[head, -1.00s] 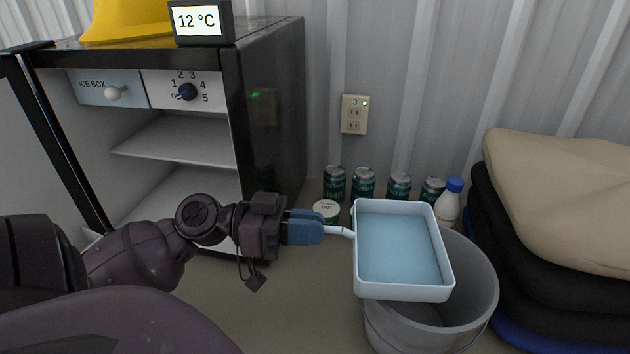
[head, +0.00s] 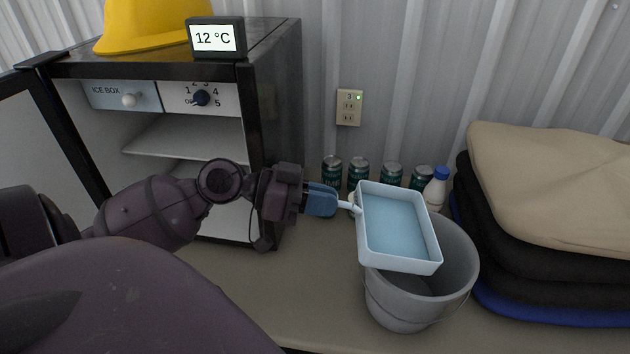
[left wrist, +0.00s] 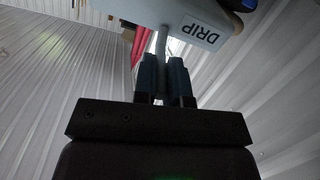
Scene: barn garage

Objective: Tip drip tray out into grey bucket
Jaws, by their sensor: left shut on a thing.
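The drip tray (head: 398,266) is a shallow pale blue rectangular tray with a handle on its left side. It is above the grey bucket (head: 390,312), over its left and back part, and tilts a little toward the front right. Light blue, water-like content seems to cover its floor. My left gripper (head: 335,201) is shut on the tray's handle. In the left wrist view the gripper (left wrist: 163,70) holds the handle, and the tray's outer wall bears a DRIP label (left wrist: 196,33). The bucket's inside is partly hidden by the tray. My right gripper is not in view.
Several cans (head: 358,172) and a white bottle (head: 434,192) stand behind the bucket. Folded cloths (head: 550,180) are stacked right. The bench front is clear.

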